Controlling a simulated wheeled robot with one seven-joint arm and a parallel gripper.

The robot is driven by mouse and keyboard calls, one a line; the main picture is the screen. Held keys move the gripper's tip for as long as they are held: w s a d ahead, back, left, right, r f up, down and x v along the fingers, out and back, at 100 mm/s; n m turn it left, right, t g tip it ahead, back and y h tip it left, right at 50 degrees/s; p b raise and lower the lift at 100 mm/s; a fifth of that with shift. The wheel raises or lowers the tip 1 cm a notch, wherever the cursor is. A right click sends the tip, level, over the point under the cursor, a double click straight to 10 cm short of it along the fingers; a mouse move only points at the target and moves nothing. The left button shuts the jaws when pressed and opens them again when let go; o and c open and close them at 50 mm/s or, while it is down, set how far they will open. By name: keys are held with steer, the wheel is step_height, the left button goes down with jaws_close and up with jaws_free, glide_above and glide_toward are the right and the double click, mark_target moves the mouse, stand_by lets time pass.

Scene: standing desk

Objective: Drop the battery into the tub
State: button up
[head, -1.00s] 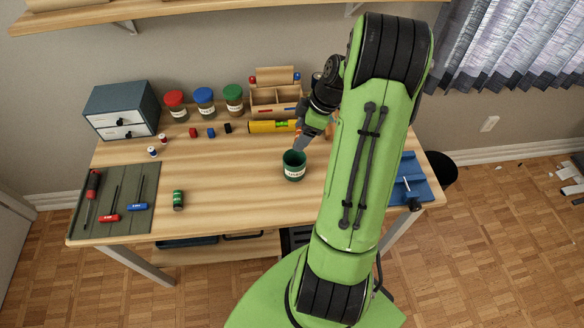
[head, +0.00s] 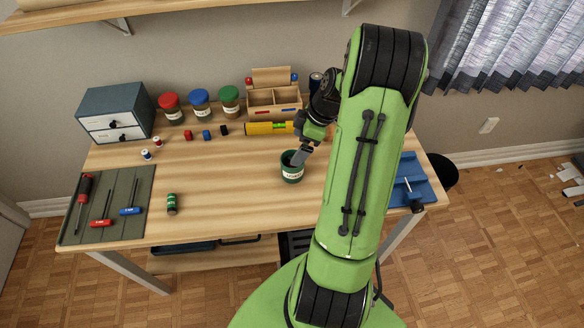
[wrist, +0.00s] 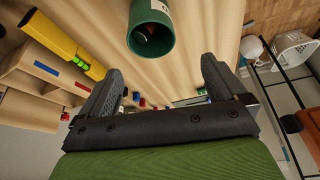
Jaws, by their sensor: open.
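A dark green tub (head: 292,173) with a white label stands upright on the desk, right of the middle. In the wrist view the tub (wrist: 151,28) shows its open mouth, with something small and reddish inside that I cannot make out. My gripper (head: 298,158) is at the tub's rim in the head view; touching or apart I cannot tell. In the wrist view my gripper (wrist: 160,82) is open with nothing between its fingers.
A tool mat (head: 135,190) with screwdrivers lies at left. Behind stand a drawer box (head: 117,108), lidded jars (head: 200,103), a yellow level (head: 268,128) and a wooden organizer (head: 274,97). The desk between battery and tub is clear.

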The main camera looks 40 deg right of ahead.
steer(key=p+v, duration=0.4)
steer(key=v, duration=1.1)
steer(key=shift+r, duration=0.4)
steer(key=shift+s, duration=0.1)
steer(key=w+a+r+m+h, duration=0.15)
steer(key=a+r, duration=0.25)
steer(key=a, duration=0.5)
steer(key=a+r+m+h, duration=0.1)
steer(key=a+r+m, duration=0.15)
steer(key=a, duration=0.65)
steer(key=s+a+m+t, duration=0.2)
steer(key=s+a+m, duration=0.2)
steer(key=s+a, duration=0.5)
steer(key=s, duration=0.3)
steer(key=shift+a+r+m+h, duration=0.3)
steer(key=shift+h, duration=0.05)
steer(key=shift+s, duration=0.1)
